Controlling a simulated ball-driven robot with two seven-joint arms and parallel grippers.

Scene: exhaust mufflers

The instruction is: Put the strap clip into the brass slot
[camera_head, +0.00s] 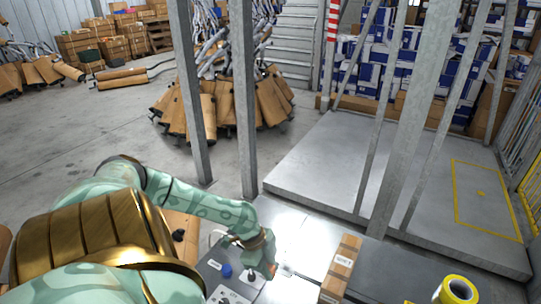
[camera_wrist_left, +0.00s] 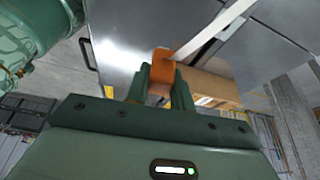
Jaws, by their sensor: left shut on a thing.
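My left gripper (camera_head: 266,264) is low over the grey worktop in the head view. In the left wrist view its fingers (camera_wrist_left: 161,80) are shut on an orange strap clip (camera_wrist_left: 161,63). A small patch of orange shows at the gripper's tip in the head view. A pale strap (camera_wrist_left: 212,28) runs from the clip toward the upper right of the wrist view. I cannot make out the brass slot in either view. My right gripper is not in view.
A labelled brown carton (camera_head: 341,267) stands right of the gripper, with a yellow tape roll (camera_head: 458,291) further right. A blue knob (camera_head: 227,270) is close on the gripper's left. Steel posts (camera_head: 243,100) rise behind. Bare worktop (camera_head: 303,240) lies between gripper and carton.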

